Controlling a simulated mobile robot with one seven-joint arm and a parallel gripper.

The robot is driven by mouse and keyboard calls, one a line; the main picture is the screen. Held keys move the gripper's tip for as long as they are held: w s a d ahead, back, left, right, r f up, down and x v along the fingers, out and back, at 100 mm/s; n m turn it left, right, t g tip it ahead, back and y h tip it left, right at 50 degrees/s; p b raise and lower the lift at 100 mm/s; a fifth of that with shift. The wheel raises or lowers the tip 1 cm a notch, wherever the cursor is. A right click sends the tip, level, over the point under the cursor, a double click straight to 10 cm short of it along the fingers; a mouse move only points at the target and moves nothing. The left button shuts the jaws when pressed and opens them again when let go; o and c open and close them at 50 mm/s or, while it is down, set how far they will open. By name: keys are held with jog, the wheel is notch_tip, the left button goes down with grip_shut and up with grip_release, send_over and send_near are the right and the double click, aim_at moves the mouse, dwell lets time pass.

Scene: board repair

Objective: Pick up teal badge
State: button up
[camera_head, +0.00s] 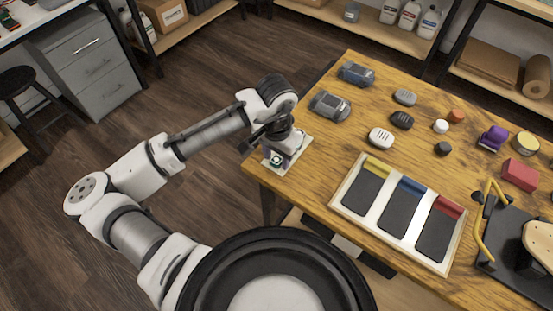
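A small teal piece (277,160), which looks like the teal badge, shows at the lower front of a pale square plate (299,152) on the table's left corner. My gripper (279,150) points down over this plate, right at the teal piece, and hides part of both. A bit of purple shows beside the teal piece under my gripper. The fingers are too small and too covered to tell whether they are open or shut, or whether they touch the teal piece.
The wooden table (325,172) carries a white tray (343,207) with three dark panels, two grey clear cases (330,106), several small rounded pieces (380,138), a purple block (492,138), a red block (520,172) and a yellow-handled fixture (488,215). Bare wood lies between plate and tray.

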jog(key=c, duration=0.7)
notch_tip(320, 180, up, 20)
jog(key=f, duration=0.1)
notch_tip(320, 180, up, 5)
jog(key=p, duration=0.5)
send_over(277, 159)
dwell(0.5)
